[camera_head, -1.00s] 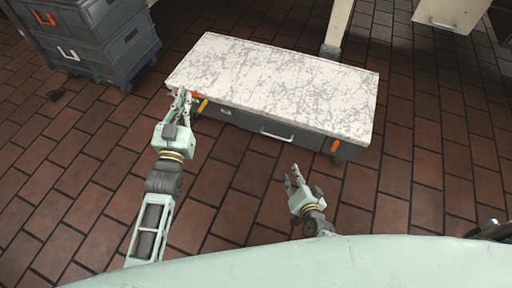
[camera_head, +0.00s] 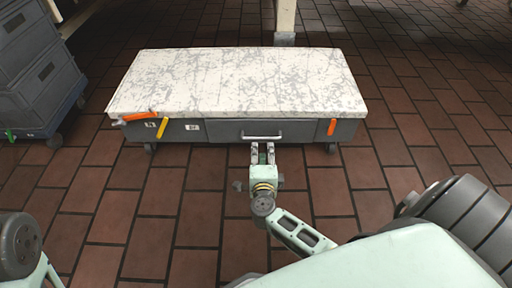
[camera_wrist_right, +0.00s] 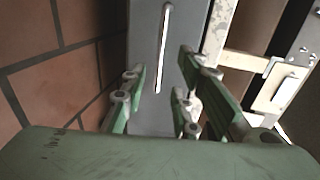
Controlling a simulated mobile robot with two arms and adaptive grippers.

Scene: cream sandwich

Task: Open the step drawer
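The step (camera_head: 240,80) is a low grey unit with a worn white top, standing on the brick floor. Its drawer front (camera_head: 225,130) faces me and sits flush with the body. A pale bar handle (camera_head: 262,136) is on the drawer front; it also shows in the right wrist view (camera_wrist_right: 163,50). My right gripper (camera_head: 263,150) is just in front of and below the handle. Its fingers (camera_wrist_right: 160,85) are apart with nothing between them, and the handle lies ahead of the gap. Of my left arm only a part shows at the lower left; its gripper is out of view.
Orange (camera_head: 138,117) and yellow (camera_head: 162,127) pieces are at the step's left front, and another orange piece (camera_head: 332,127) is at its right front. Grey stacked crates (camera_head: 35,75) on wheels stand at the left. The floor before the step is clear.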

